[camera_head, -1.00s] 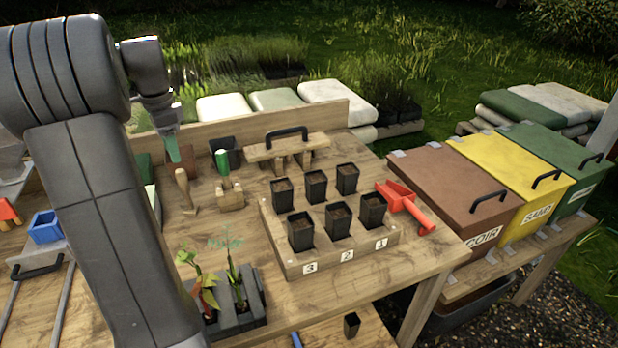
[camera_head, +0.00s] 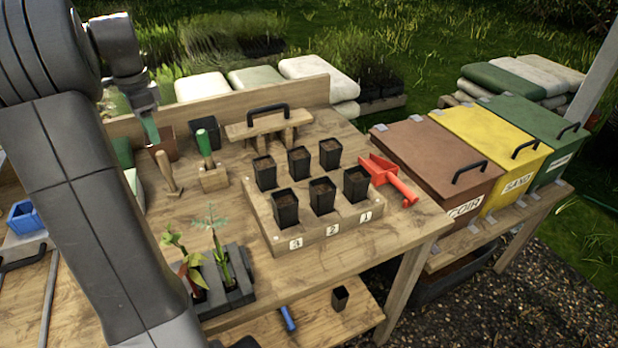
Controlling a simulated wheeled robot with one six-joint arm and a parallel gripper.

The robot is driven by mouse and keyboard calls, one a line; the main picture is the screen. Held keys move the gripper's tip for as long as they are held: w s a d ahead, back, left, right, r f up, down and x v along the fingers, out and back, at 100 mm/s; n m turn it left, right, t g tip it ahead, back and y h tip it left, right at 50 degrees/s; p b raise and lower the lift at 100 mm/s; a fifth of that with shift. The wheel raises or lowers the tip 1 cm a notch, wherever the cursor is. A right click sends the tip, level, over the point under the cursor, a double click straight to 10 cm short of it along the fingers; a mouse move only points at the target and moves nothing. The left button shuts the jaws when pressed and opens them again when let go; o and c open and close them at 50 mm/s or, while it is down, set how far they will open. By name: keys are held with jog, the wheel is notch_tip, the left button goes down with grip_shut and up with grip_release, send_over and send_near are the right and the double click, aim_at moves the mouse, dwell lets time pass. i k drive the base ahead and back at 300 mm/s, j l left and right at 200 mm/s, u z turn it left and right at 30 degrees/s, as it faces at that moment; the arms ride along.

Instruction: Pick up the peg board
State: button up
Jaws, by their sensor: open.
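The peg board is a wooden board (camera_head: 243,130) with a black bar handle on top and wooden pegs beneath. It stands on the workbench behind the block of pots. My gripper (camera_head: 146,108) hangs at the upper left, left of the peg board and well apart from it. Its jaws are open, small and seen from behind, and hold nothing that I can make out. A green strip shows just below them; I cannot tell whether it belongs to the gripper.
A wooden block (camera_head: 318,238) with several black pots stands in front of the peg board. A green-handled tool (camera_head: 204,143) and a wooden dibber (camera_head: 166,172) stand left of it. A red scoop (camera_head: 385,172) lies right. A low back wall (camera_head: 310,98) runs behind.

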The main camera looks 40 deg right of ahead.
aim_at(241, 131)
jog(key=l+z, duration=0.25)
jog(key=l, duration=0.5)
jog(key=l+z, duration=0.25)
jog(key=l, duration=0.55)
jog(key=k, duration=0.05)
